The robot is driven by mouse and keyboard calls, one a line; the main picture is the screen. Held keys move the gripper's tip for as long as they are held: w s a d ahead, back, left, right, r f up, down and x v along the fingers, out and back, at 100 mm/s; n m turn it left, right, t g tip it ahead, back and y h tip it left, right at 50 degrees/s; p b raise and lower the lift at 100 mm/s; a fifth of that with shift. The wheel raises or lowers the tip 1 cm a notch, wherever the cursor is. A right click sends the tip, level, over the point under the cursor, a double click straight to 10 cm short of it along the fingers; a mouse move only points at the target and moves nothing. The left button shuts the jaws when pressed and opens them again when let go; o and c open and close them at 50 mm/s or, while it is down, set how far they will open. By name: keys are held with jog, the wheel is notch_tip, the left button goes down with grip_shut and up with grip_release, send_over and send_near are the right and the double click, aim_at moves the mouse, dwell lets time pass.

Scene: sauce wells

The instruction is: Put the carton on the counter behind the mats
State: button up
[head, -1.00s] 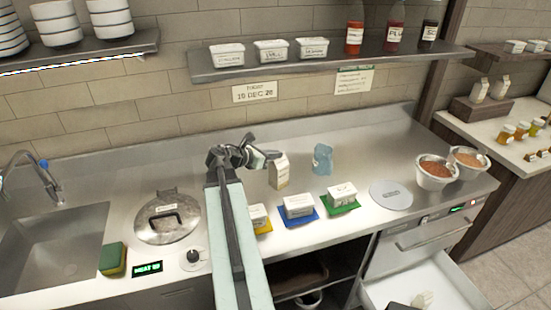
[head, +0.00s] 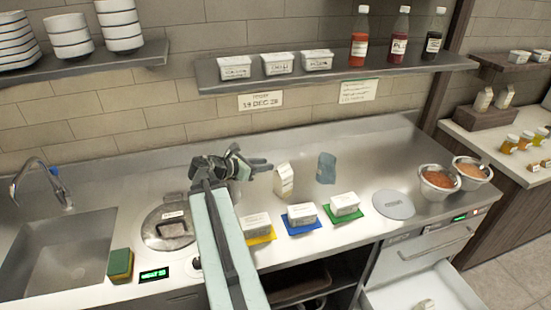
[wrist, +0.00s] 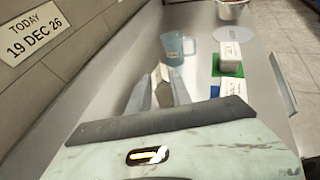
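The carton (head: 284,182) is small, cream-coloured and gable-topped. It stands upright on the steel counter (head: 345,160), behind the blue mat (head: 302,229) and the yellow mat (head: 262,239); the green mat (head: 342,217) is further right. My gripper (head: 262,164) is just left of the carton and near its top in the head view. In the wrist view the two fingers are apart, with the carton (wrist: 165,90) showing between and beyond them, partly hidden. I see no finger pressed on it.
A blue jug (head: 326,168) stands right of the carton. White tubs sit on the mats. A round grey disc (head: 394,204) and two bowls of sauce (head: 438,180) are further right. A shelf (head: 330,70) hangs above the counter.

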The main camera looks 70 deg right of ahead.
jog(key=p+v, duration=0.1)
jog(key=v, duration=0.3)
jog(key=shift+w+d, duration=0.1)
jog(key=shift+w, duration=0.05)
